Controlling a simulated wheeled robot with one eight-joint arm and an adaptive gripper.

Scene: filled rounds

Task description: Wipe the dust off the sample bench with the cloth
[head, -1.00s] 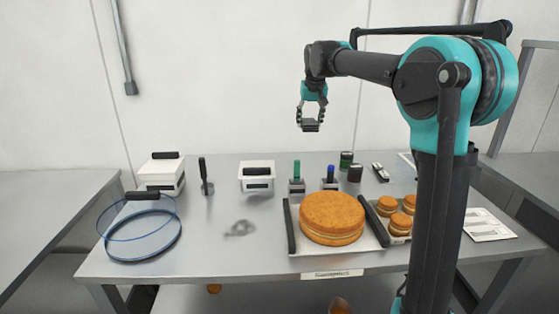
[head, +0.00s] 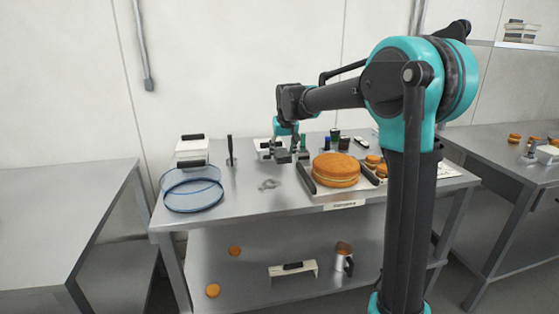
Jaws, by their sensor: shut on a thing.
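The sample bench (head: 235,200) is a grey metal table with a label on its front edge. A grey smudge of dust (head: 268,184) lies on its bare top, left of the middle. My gripper (head: 283,152) is low over the back of the bench, above and a little right of the dust in the picture. It is shut on a small dark grey thing (head: 283,157), seemingly the cloth, though it is too small to be sure. I cannot tell whether that thing touches the bench. No other cloth shows.
A filled round cake (head: 336,169) on a tray stands right of the dust. A blue-rimmed clear cover (head: 193,194) stands left. The bench top around the dust is clear.

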